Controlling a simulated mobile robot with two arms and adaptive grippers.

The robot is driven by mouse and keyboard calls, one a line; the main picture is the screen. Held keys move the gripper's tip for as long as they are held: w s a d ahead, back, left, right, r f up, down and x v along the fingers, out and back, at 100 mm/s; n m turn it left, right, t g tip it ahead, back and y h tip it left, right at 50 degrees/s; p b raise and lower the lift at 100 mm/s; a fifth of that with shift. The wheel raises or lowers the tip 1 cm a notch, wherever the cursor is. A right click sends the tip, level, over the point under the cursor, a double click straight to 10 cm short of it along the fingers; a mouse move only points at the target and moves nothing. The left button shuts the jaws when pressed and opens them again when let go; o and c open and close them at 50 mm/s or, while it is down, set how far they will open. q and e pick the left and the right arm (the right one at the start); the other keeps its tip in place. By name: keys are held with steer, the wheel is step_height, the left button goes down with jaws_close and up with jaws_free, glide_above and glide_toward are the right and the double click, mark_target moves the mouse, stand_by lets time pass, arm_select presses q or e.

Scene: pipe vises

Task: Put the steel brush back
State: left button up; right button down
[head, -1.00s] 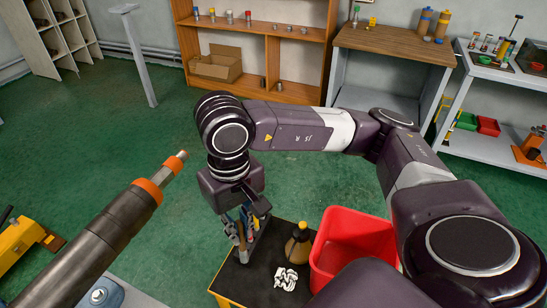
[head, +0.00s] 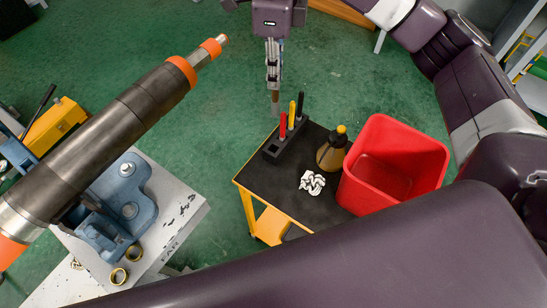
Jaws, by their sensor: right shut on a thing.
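My right gripper (head: 273,80) hangs at the top middle of the head view, pointing down. It is shut on a slim tool with a brown end, which I take to be the steel brush (head: 275,104). The brown end hangs down below the fingers, and the fingers hide the rest. A black tool holder (head: 272,155) stands on the far left edge of the yellow cart (head: 262,189). It holds upright tools with red, black and yellow handles. In the picture the brush is above the holder and apart from it. My left gripper is not in view.
On the cart's black top are a crumpled white rag (head: 312,182), a brown bottle (head: 332,150) with a yellow cap and a red bin (head: 392,168). At left, a thick steel pipe (head: 120,128) with orange bands passes over a blue vise (head: 118,208).

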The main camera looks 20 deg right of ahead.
steer(key=shift+w+a+m, duration=0.1)
steer(key=shift+w+m, duration=0.1)
steer(key=shift+m, duration=0.2)
steer(key=shift+f, duration=0.2)
step_height(320, 180, down, 20)
steer(key=p, duration=0.1)
steer(key=c, duration=2)
jaws_free()
steer(key=shift+r+p, duration=0.1)
steer(key=shift+p, duration=0.2)
